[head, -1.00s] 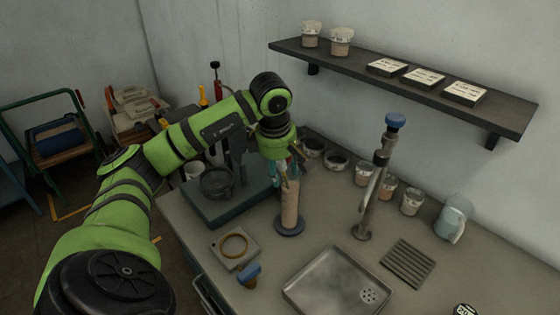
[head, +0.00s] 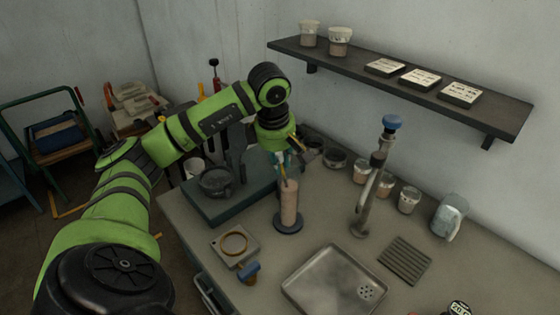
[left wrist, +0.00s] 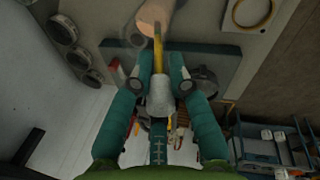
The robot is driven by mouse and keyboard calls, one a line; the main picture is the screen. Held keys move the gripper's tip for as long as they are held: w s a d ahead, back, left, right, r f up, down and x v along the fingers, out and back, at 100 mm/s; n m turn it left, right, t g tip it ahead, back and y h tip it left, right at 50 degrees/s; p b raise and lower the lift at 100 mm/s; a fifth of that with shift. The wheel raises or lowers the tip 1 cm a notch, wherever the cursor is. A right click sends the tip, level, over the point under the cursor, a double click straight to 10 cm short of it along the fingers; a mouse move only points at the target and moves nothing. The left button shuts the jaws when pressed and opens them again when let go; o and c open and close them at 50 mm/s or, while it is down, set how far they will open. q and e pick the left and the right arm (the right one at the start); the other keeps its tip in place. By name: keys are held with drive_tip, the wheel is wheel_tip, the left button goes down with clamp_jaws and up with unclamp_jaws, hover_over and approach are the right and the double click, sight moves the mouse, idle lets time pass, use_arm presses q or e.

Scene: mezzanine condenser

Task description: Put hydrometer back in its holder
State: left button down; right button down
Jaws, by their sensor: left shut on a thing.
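The tall cylinder of pinkish-tan liquid (head: 289,203) stands upright on a round blue foot on the bench. My left gripper (head: 283,160) is just above its mouth, pointing down, shut on the hydrometer. In the left wrist view, the hydrometer (left wrist: 160,95) shows as a pale grey body between the teal fingers (left wrist: 159,75), with a thin yellow stem running to the cylinder (left wrist: 153,16). I cannot tell how far its end is inside the cylinder. I cannot clearly make out a separate holder. My right gripper is out of view.
A dark green stand (head: 210,205) with a black bowl is left of the cylinder. A square plate with a ring (head: 236,244) and a steel tray (head: 300,285) lie in front. A tall tap (head: 368,195), several jars and a ribbed mat (head: 404,260) are to the right.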

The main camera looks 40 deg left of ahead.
use_arm(q)
drive_tip(key=shift+w+a+r+p+v, duration=0.1)
drive_tip(key=shift+w+p+v, duration=0.25)
drive_tip(key=shift+p+v, duration=0.95)
drive_tip(key=shift+w+a+r+p+v, duration=0.1)
drive_tip(key=shift+w+p+v, duration=0.2)
drive_tip(key=shift+p+v, duration=1)
drive_tip(key=shift+w+a+r+p+v, duration=0.1)
drive_tip(key=shift+w+p+v, duration=0.25)
drive_tip(key=shift+p+v, duration=0.9)
drive_tip(key=shift+w+v, duration=0.15)
drive_tip(key=shift+v, duration=0.75)
drive_tip(key=shift+w+v, duration=0.1)
drive_tip(key=shift+v, duration=0.8)
drive_tip(key=shift+w+v, duration=0.15)
drive_tip(key=shift+v, duration=0.6)
drive_tip(key=shift+w+v, duration=0.15)
drive_tip(key=shift+v, duration=0.55)
drive_tip(key=shift+a, duration=0.15)
